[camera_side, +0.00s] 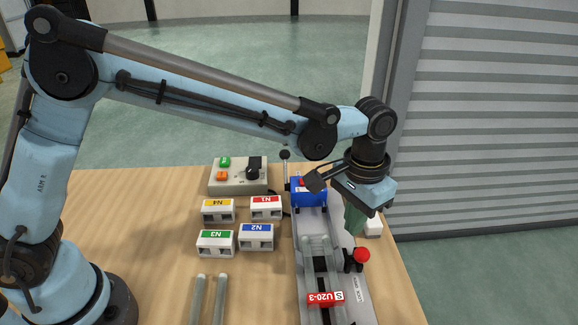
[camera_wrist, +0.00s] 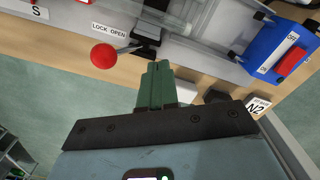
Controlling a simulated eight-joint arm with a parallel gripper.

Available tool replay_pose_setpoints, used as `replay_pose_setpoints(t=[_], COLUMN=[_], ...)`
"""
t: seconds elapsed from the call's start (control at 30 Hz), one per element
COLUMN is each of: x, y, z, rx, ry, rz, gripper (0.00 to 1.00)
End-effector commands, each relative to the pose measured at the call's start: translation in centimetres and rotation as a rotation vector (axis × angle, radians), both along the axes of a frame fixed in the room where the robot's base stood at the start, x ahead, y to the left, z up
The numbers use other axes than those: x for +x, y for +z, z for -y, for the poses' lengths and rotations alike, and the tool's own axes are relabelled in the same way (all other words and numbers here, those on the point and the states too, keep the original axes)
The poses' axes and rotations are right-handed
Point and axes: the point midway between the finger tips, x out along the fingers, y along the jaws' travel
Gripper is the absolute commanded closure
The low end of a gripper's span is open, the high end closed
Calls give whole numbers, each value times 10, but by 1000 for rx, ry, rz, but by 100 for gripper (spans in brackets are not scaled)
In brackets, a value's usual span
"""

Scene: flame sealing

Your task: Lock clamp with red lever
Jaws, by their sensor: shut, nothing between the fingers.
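The clamp's lever ends in a red ball knob (camera_side: 362,255), at the right side of the rail fixture (camera_side: 365,296) in the side view. In the wrist view the red knob (camera_wrist: 104,56) is on a short metal rod that runs to a black clamp base (camera_wrist: 148,30). A label reading "LOCK OPEN" lies beside it. My gripper (camera_side: 352,222) has green fingers, shut together and empty. It is above the fixture's right edge, behind the knob in the side view. In the wrist view the fingertips (camera_wrist: 157,68) are just right of the knob, apart from it.
A blue unit with a red switch (camera_side: 309,191) stands at the fixture's far end. A red "U20-3" block (camera_side: 326,299) is on the near part. Several labelled blocks (camera_side: 256,236), a control box (camera_side: 238,177) and two rods (camera_side: 219,299) lie to the left.

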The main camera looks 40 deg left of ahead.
Motion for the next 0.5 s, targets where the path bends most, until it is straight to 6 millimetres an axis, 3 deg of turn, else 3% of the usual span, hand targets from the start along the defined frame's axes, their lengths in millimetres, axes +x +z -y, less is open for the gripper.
replay_pose_setpoints(t=[0.5], x=[0], y=[36], z=[0], rx=[0], ry=[0], rz=[0], gripper=[100])
